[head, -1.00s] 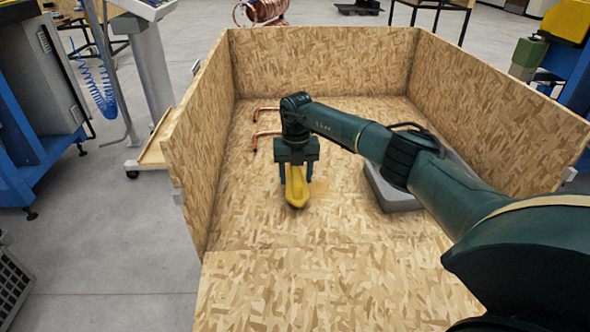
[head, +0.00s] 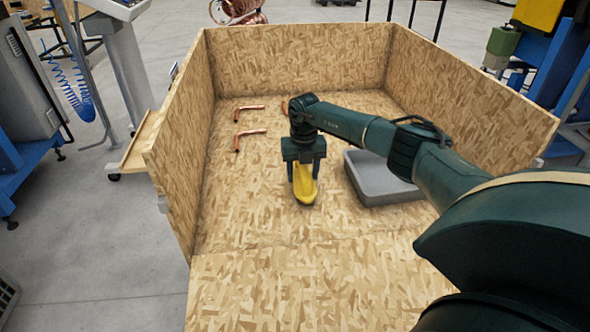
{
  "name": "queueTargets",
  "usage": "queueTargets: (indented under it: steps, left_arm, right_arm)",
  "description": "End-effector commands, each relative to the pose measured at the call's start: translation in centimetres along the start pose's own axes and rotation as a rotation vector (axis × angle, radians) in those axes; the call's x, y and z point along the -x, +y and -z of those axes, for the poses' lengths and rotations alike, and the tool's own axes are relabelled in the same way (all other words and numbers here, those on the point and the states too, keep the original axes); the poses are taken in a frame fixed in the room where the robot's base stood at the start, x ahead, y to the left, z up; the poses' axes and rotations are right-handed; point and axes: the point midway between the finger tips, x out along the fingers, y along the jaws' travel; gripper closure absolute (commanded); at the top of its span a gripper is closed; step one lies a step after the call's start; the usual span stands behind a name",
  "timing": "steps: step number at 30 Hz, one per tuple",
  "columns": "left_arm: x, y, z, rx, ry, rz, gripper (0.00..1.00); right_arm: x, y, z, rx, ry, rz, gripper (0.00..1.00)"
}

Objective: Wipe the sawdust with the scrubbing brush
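The yellow scrubbing brush (head: 304,186) is in my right gripper (head: 304,168), which points down inside the wooden box. The gripper's fingers are on either side of the brush, and they look closed on it. The brush's lower end is at or just above the box floor (head: 270,215); I cannot tell if it touches. Its bristles are hidden. I cannot pick out the sawdust from the speckled chipboard floor. My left gripper is not in view.
A grey tray (head: 385,190) lies just right of the brush, partly behind my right arm. Copper tubes (head: 250,132) lie at the back left of the floor. Chipboard walls (head: 300,62) stand at the back and sides. The front floor is clear.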

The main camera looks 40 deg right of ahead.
Motion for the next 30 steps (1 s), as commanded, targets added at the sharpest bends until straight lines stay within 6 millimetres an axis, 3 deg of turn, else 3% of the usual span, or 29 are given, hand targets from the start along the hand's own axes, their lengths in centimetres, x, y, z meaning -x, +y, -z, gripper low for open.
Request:
queueTargets:
  steps: [16, 22, 30]
  left_arm:
    - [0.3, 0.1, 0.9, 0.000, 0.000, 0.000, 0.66]
    - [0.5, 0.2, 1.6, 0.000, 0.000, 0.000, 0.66]
    - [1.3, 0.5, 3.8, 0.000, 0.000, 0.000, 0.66]
  right_arm:
    - [0.1, -3.5, 0.0, 0.000, 0.001, 0.001, 0.66]
    - [0.3, -3.6, 0.3, 0.001, 0.001, 0.001, 0.66]
    - [0.2, -3.6, 1.9, 0.002, 0.002, 0.001, 0.66]
